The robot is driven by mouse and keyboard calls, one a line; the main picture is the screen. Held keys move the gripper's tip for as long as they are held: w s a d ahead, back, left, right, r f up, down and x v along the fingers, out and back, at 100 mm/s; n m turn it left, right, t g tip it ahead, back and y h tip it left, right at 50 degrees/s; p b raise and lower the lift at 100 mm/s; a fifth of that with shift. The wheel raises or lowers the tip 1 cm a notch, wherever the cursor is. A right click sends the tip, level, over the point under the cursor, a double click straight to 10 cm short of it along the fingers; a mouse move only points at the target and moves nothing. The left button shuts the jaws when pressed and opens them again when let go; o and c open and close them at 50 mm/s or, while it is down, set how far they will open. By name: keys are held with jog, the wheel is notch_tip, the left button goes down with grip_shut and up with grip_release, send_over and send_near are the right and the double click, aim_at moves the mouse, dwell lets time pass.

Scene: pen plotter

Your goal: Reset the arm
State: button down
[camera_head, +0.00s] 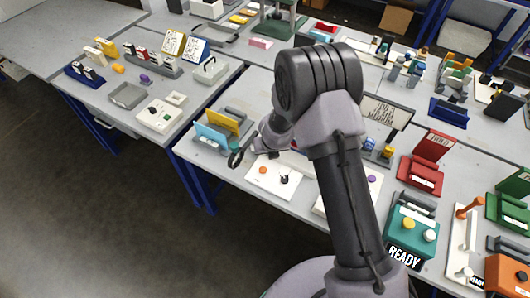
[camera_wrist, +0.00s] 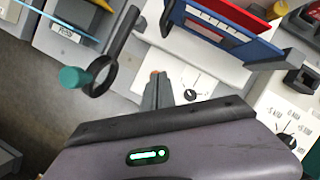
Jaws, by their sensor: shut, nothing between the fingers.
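A dark grey swing arm (camera_wrist: 122,35) ends in a black ring (camera_wrist: 103,76) with a teal knob (camera_wrist: 74,78) on its side, at upper left in the wrist view. The ring also shows at the table's front edge in the head view (camera_head: 236,158). My gripper (camera_wrist: 157,76) is shut and empty, right of the ring and apart from it, over a white panel (camera_wrist: 208,79) with a black dial (camera_wrist: 190,94). An orange button on this panel (camera_head: 262,170) is mostly hidden behind my fingers in the wrist view. My arm hides part of the bench in the head view.
Blue and red upright plates (camera_wrist: 228,42) stand just beyond the panel. Another dial panel (camera_wrist: 288,130) is at right. A light blue plate (camera_head: 211,137) stands left of the ring. A teal READY box (camera_head: 411,232) is further right. The floor left of the table is clear.

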jog(key=s+d+r+n+t+y+b, duration=0.1)
jog(key=s+r+n+y+b, duration=0.1)
jog(key=r+n+b, duration=0.5)
jog(key=s+d+r+n+y, duration=0.1)
jog(key=r+n, duration=0.3)
jog(key=r, duration=0.8)
jog(key=s+d+n+b, duration=0.3)
jog(key=s+n, duration=0.3)
jog(key=s, duration=0.2)
jog(key=s+d+n+h+b, duration=0.1)
jog(key=s+d+n+b, duration=0.2)
jog(key=s+d+n, duration=0.2)
jog(key=s+d+r+n+h+b, duration=0.1)
jog(key=s+d+n+b, duration=0.3)
jog(key=s, duration=0.6)
jog(key=n, duration=0.2)
jog(key=shift+s+n+t, duration=0.3)
jog(key=shift+s, duration=0.1)
